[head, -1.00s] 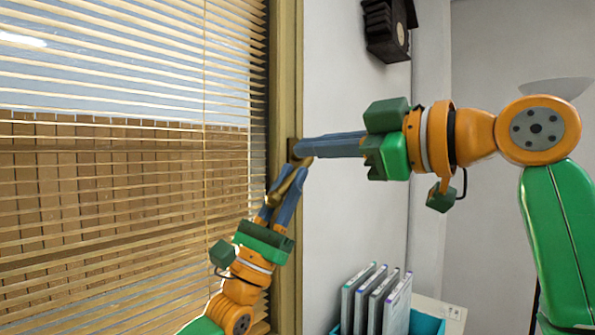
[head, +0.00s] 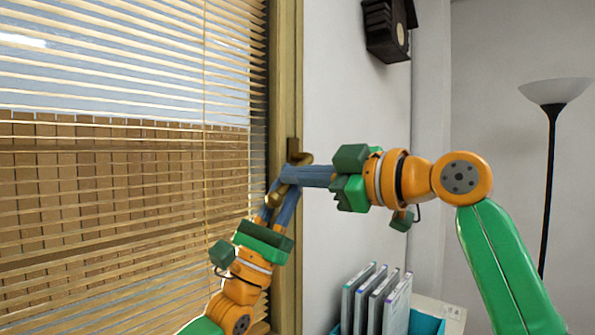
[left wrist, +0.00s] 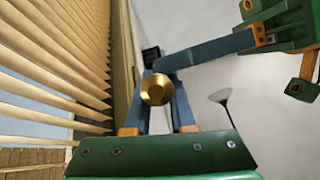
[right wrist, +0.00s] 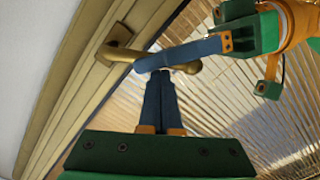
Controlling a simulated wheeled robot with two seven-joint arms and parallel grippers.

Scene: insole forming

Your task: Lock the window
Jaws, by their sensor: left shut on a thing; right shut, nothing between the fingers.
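The brass window handle (head: 300,158) is mounted on the wooden window frame (head: 286,70) and slants down to the left. My left gripper (head: 276,196) is shut around the lower end of the handle. The handle's rounded brass end also shows between its fingers in the left wrist view (left wrist: 157,88). My right gripper (head: 285,176) is shut and empty, its fingertips at the handle's middle, partly hiding it. In the right wrist view the handle (right wrist: 118,32) runs behind the left gripper's blue finger, close to my right fingertips (right wrist: 160,78). Whether the right fingertips touch the handle is unclear.
Slatted blinds (head: 120,190) cover the window left of the frame. A teal bin (head: 425,324) with several upright cases (head: 375,300) stands below right. A dark wall box (head: 385,28) hangs above. A floor lamp (head: 552,130) stands at the far right.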

